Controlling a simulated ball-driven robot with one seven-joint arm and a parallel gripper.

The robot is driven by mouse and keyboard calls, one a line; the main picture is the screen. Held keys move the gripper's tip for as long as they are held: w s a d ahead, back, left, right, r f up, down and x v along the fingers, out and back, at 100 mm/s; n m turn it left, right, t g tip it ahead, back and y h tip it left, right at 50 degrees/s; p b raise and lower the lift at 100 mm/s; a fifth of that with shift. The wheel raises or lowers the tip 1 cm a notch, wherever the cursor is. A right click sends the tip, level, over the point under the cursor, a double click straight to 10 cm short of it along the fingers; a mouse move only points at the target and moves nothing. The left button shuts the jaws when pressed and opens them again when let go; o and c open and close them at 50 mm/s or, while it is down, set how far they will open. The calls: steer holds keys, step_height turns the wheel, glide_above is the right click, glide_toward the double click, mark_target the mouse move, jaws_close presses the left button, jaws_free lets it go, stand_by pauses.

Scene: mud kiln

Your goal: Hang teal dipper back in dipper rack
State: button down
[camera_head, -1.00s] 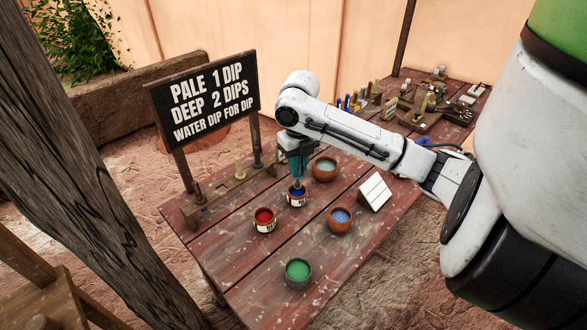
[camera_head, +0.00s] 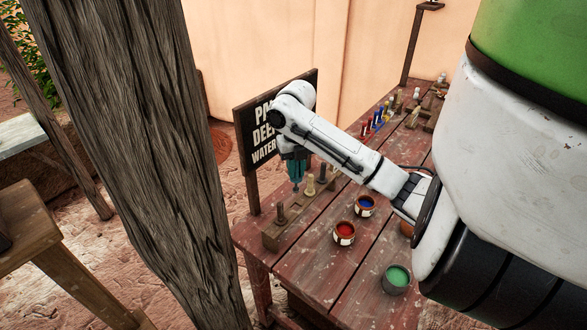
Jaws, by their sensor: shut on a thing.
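My gripper (camera_head: 296,166) points down above the far left part of the table, in front of the sign. It is shut on the teal dipper (camera_head: 296,182), which hangs down from it and is largely hidden by the jaws. The wooden dipper rack (camera_head: 272,239) lies along the table's left edge. It holds a dark dipper (camera_head: 282,213) at its near end and a pale dipper (camera_head: 310,185) farther back, with another dark one behind. The teal dipper appears over the stretch between the near dark one and the pale one. I cannot tell whether it touches the rack.
A red pot (camera_head: 344,232), a blue pot (camera_head: 365,205) and a green pot (camera_head: 396,279) stand on the table, right of the rack. The sign (camera_head: 258,125) stands behind my gripper. A thick wooden post (camera_head: 150,150) fills the left foreground. Coloured small items stand farther back.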

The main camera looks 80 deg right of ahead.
mark_target(296, 189)
steer(key=shift+f+b, duration=1.9)
steer(key=shift+f, duration=0.95)
steer(key=shift+f+b, duration=0.75)
steer(key=shift+b, duration=0.2)
steer(key=shift+f+b, duration=0.3)
steer(key=shift+f, duration=0.05)
steer(key=shift+f+b, duration=0.35)
steer(key=shift+f, duration=0.05)
steer(key=shift+f+b, duration=0.3)
steer(key=shift+f, duration=0.1)
steer(key=shift+f+b, duration=0.95)
steer(key=shift+f, duration=0.05)
stand_by(0.3)
steer(key=c, duration=1)
jaws_free()
